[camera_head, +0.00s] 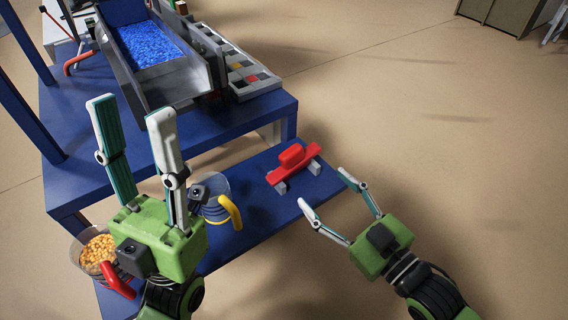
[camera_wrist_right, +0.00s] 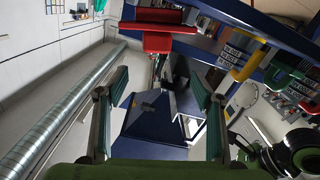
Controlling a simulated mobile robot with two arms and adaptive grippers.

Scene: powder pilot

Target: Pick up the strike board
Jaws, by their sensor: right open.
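The red strike board (camera_head: 292,169) lies across two small grey supports on the blue lower shelf, its raised grip facing up. In the right wrist view the red strike board (camera_wrist_right: 170,42) shows near the top, beyond the fingers. My right gripper (camera_head: 322,187) is open and empty, to the right of the strike board and apart from it, fingers pointing up-left. Its two fingers also show in the wrist view (camera_wrist_right: 158,85) with nothing between them. My left gripper (camera_head: 131,112) is open and empty, left of the strike board over the blue table.
A clear jug with a yellow handle (camera_head: 230,212) and a jug of orange pellets with a red handle (camera_head: 117,281) stand near my left gripper. A grey trough of blue pellets (camera_head: 184,80) and a grey compartment panel (camera_head: 243,76) sit on the upper table. Floor at right is clear.

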